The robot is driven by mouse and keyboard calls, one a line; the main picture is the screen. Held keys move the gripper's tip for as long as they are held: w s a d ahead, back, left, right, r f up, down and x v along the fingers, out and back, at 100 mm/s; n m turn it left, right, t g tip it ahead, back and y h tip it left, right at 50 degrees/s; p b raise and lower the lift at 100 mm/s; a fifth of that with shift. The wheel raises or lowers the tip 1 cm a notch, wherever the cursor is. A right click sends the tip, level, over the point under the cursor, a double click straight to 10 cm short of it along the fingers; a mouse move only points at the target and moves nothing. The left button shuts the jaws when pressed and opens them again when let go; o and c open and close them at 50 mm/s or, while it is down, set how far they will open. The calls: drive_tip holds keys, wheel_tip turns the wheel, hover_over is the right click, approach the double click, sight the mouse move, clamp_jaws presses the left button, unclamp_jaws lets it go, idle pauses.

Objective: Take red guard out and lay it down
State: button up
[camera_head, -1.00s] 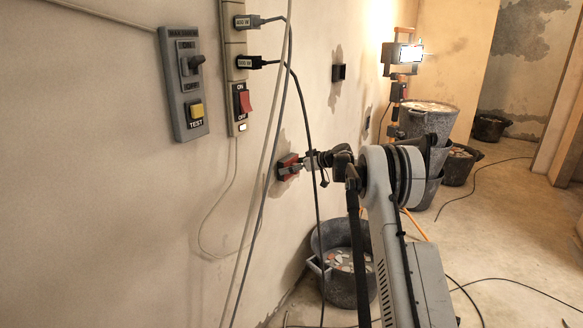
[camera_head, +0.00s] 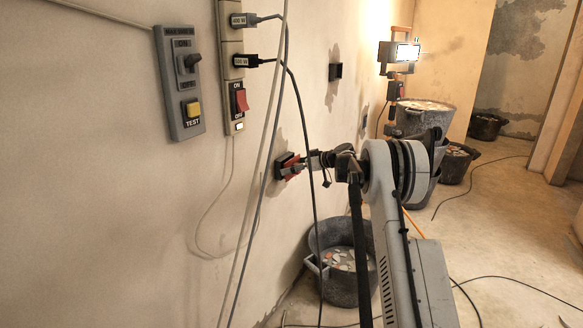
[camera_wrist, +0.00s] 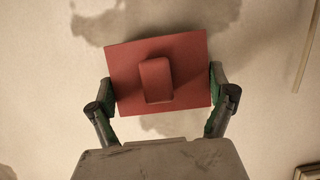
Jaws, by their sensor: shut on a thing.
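The red guard (camera_wrist: 185,85) is a flat red plate with a raised block in its middle. It fills the centre of the wrist view, slightly tilted. My gripper (camera_wrist: 160,95) is shut on its left and right edges. In the head view the red guard (camera_head: 293,168) shows at the tip of my gripper (camera_head: 298,169), close in front of a dark wall box (camera_head: 281,162). The guard's back is hidden, and I cannot tell whether it still touches the box.
Several cables hang down the wall in front of the arm. A power strip (camera_head: 231,60) and a grey switch panel (camera_head: 178,85) are at upper left. A rubble bucket (camera_head: 338,275) stands below my gripper. More buckets (camera_head: 425,115) and a lit work lamp (camera_head: 400,52) stand behind.

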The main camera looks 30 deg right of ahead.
drive_tip(key=shift+s+d, duration=0.3)
drive_tip(key=shift+s, duration=0.15)
idle(0.3)
drive_tip(key=shift+s+d, duration=0.25)
drive_tip(key=shift+s, duration=0.15)
